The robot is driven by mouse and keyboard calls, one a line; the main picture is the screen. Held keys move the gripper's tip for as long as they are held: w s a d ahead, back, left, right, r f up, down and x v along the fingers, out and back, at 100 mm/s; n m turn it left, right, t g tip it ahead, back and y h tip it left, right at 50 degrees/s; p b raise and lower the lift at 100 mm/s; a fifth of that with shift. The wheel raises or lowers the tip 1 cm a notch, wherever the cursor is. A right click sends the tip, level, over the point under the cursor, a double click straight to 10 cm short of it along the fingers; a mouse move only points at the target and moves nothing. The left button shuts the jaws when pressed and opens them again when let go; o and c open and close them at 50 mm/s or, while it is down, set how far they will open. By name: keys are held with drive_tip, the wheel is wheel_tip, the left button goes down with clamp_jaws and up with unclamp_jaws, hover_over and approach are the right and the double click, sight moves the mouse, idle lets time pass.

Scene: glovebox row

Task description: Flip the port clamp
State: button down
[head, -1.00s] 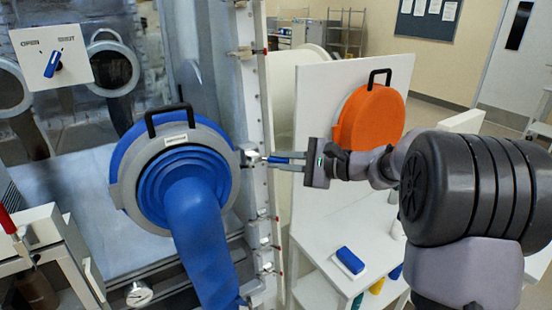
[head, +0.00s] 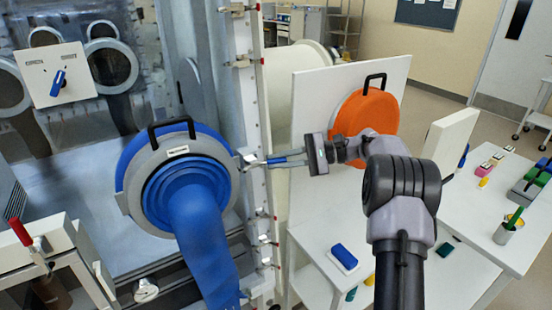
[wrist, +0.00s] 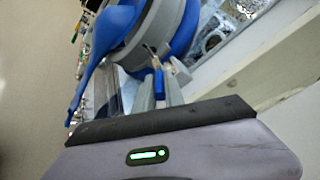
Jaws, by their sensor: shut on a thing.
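The port clamp (head: 246,157) is a small metal latch with a blue-gripped lever. It sits at the right edge of the grey port ring (head: 128,200), which holds a blue glove sleeve (head: 198,230). My gripper (head: 275,161) reaches in from the right, its fingers shut on the blue lever grip of the clamp. In the wrist view the blue lever grip (wrist: 158,82) lies between the two grey fingers, close to the ring. The fingers hide part of the lever.
A metal post (head: 252,110) with small latches runs behind the clamp. A white table (head: 310,250) with a blue-topped block (head: 343,257) is below. A red-handled toggle clamp (head: 20,232) is at lower left.

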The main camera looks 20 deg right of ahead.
idle(0.3)
drive_tip(key=c, duration=1.4)
unclamp_jaws()
drive_tip(key=shift+c, duration=0.2)
drive_tip(key=p+v, duration=1)
drive_tip(key=v, duration=0.7)
drive_tip(key=shift+d, duration=0.1)
drive_tip(key=shift+c, duration=0.4)
